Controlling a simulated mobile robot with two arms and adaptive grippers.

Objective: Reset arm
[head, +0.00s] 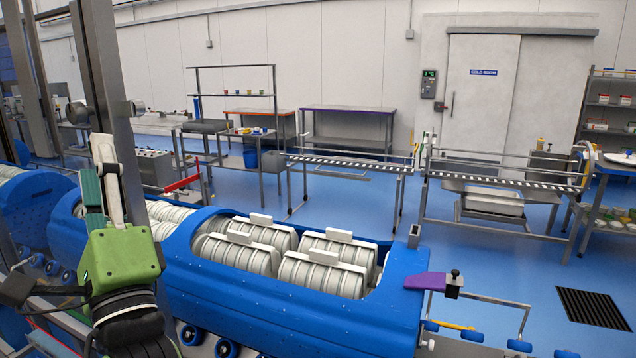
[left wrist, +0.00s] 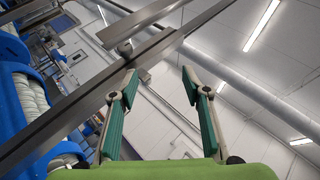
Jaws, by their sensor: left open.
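My left gripper (head: 104,152) is at the left of the head view, with its green body low and its fingers pointing up. In the left wrist view its two teal-padded fingers (left wrist: 158,84) stand apart with nothing between them. The gripper is raised in front of a blue tub carrier (head: 300,308), overlapping its left part in the head view. I cannot tell the exact gap between them. White ribbed tubs (head: 262,258) lie in the carrier. My right gripper is in neither view.
A grey metal post (head: 104,70) rises close behind the left gripper; metal beams (left wrist: 95,85) cross the left wrist view. A second blue carrier (head: 30,215) stands at the far left. Striped-edge racks (head: 350,163) stand beyond.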

